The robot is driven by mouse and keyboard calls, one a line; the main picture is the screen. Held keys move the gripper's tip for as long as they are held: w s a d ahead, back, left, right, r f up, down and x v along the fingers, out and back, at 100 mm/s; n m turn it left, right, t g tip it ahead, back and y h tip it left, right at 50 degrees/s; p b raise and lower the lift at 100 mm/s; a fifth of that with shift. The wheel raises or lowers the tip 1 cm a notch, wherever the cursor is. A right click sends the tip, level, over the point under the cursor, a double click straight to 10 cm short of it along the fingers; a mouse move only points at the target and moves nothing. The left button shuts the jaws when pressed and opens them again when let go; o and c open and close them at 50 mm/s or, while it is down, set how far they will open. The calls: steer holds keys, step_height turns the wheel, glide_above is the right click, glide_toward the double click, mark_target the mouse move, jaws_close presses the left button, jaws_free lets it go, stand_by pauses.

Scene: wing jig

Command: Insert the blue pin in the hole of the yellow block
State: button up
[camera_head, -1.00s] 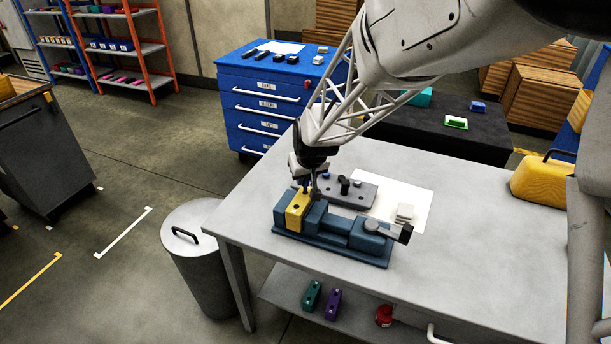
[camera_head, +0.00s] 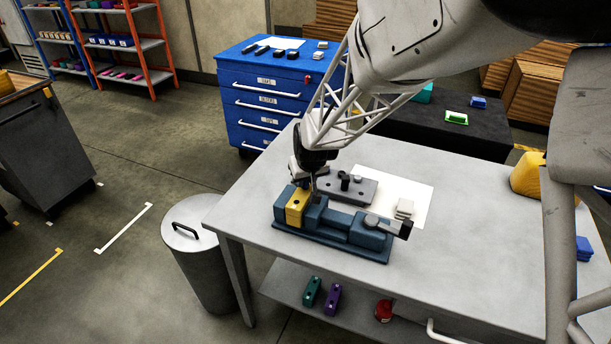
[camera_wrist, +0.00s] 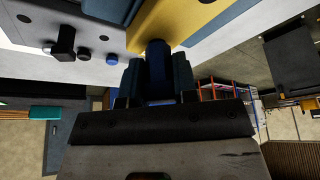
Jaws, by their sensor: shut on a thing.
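The yellow block (camera_head: 296,205) is clamped in a blue-grey vise (camera_head: 340,251) on the table. My gripper (camera_wrist: 157,85) is shut on the blue pin (camera_wrist: 157,62), which points toward the block. The pin's end overlaps the block's edge in the wrist view, apart from the dark hole; I cannot tell whether it touches. In the head view my gripper (camera_head: 309,188) is low at the block's far side, and the pin is mostly hidden.
A grey plate (camera_head: 360,192) with a black post and holes lies just behind the vise. A white sheet (camera_head: 420,196) with a small stacked pale piece lies to its right. A bin (camera_head: 190,240) stands left of the table.

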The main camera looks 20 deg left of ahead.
steer(key=shift+f, duration=0.2)
steer(key=o, duration=1)
steer(key=shift+r, duration=0.2)
steer(key=shift+v, duration=3.75)
steer(key=shift+r, duration=3.5)
